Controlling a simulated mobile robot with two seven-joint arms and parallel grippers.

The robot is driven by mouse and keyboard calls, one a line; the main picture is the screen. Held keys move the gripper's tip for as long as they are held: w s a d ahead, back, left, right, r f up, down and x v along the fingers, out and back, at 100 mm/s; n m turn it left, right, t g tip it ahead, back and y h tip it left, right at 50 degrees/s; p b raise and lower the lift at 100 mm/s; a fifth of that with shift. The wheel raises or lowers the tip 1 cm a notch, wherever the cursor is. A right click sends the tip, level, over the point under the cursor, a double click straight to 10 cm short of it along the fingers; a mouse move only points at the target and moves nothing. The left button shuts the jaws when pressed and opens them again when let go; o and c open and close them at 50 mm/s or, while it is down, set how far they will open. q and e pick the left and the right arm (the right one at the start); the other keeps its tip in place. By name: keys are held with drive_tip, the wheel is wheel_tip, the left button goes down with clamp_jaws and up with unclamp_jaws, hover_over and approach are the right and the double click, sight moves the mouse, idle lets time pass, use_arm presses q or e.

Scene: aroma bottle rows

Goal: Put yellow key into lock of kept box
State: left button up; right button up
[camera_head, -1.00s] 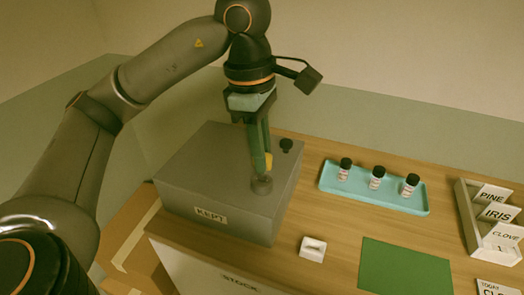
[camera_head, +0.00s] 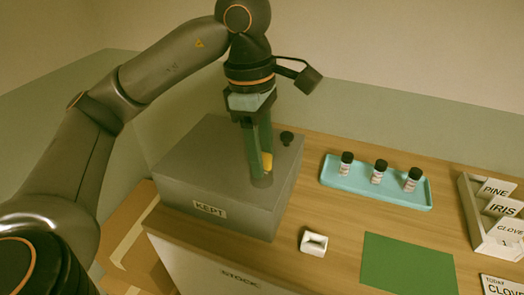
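The kept box (camera_head: 176,186) is a grey box labelled KEPT at the left of the wooden table. A round lock (camera_head: 262,181) and a black knob (camera_head: 287,138) are on its top. My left gripper (camera_head: 259,170) points down at the lock from above. Its fingers are around the yellow key (camera_head: 266,162), which shows between them just over the lock. The key's lower end is hidden, so I cannot tell how far it sits in the lock. My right gripper is not in view.
A teal tray (camera_head: 334,182) with three black-capped bottles stands right of the box. A small white block (camera_head: 313,242) and a green mat (camera_head: 408,266) lie in front. A card rack (camera_head: 474,217) with PINE, IRIS and CLOVE cards is at the right.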

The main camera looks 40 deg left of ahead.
use_arm(q)
wheel_tip(320, 180, up, 12)
drive_tip(key=a+p, duration=0.1)
drive_tip(key=p, duration=0.3)
drive_tip(key=shift+s+a+r, duration=0.15)
drive_tip(key=shift+a+r, duration=0.05)
idle(0.8)
